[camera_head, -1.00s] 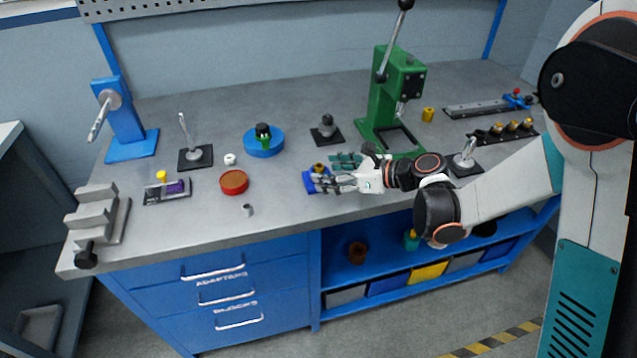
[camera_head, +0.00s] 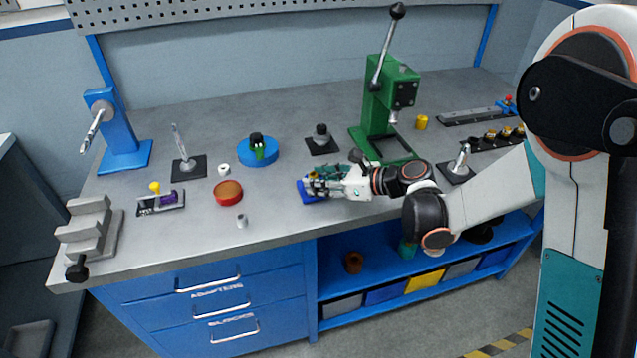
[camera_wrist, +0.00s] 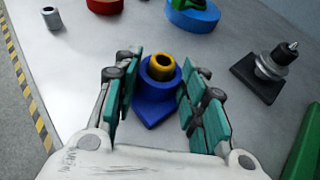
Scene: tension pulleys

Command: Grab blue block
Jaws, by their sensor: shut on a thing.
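The blue block (camera_wrist: 152,108) lies on the grey workbench, with a brass-coloured ring (camera_wrist: 161,66) set in its raised round top. In the head view the blue block (camera_head: 305,192) shows near the bench's front edge, partly covered by the fingers. My gripper (camera_wrist: 160,92) has its teal finger pads on both sides of the block and is shut on it. In the head view my gripper (camera_head: 318,184) reaches in from the right, low over the bench. The block appears to rest on the bench top.
A green press (camera_head: 388,110) stands behind my gripper. A black base with a grey post (camera_head: 321,140) and a blue disc (camera_head: 258,152) stand behind left. A red round dish (camera_head: 228,192) and a small grey cylinder (camera_head: 242,221) lie left. Bench around the block is clear.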

